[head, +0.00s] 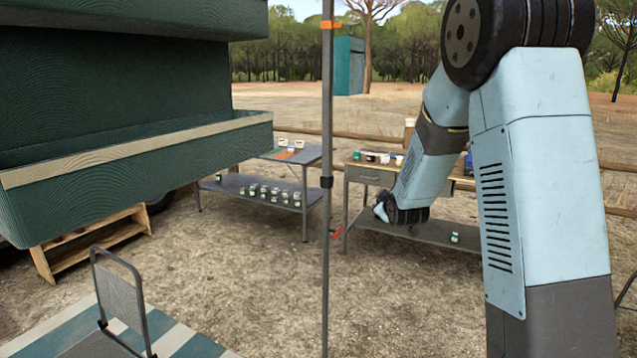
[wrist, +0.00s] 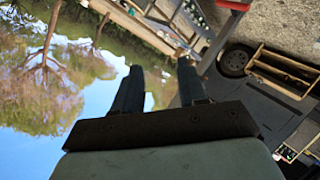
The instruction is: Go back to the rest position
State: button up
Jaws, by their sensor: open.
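My gripper (wrist: 158,70) shows in the wrist view with its two dark fingers apart and nothing between them. In the head view my light blue arm rises at the right and bends down toward the middle. Its far end hangs in front of the right workbench, and the fingers are hard to make out there. The wrist view is strongly tilted, with sky and trees on its left and ground on its right.
A dark green tailgate shelf (head: 140,150) fills the upper left. A grey pole (head: 327,120) stands in the middle. Left bench (head: 250,184) and right bench (head: 358,176) carry small jars and tins. Open gravel lies between.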

jog(key=s+d+r+m+g, duration=0.2)
jog(key=s+r+m, duration=0.1)
jog(key=s+r, duration=0.55)
jog(key=s+d+r+m+g, duration=0.1)
jog(key=s+r+m+g, duration=0.1)
jog(key=s, duration=1.5)
jog(key=s+d+r+m+g, duration=0.1)
jog(key=s+m+g, duration=0.3)
jog(key=s, duration=1.4)
jog(key=shift+s+r+h, duration=0.3)
jog(key=shift+r+h, duration=0.1)
jog(key=shift+r, duration=0.25)
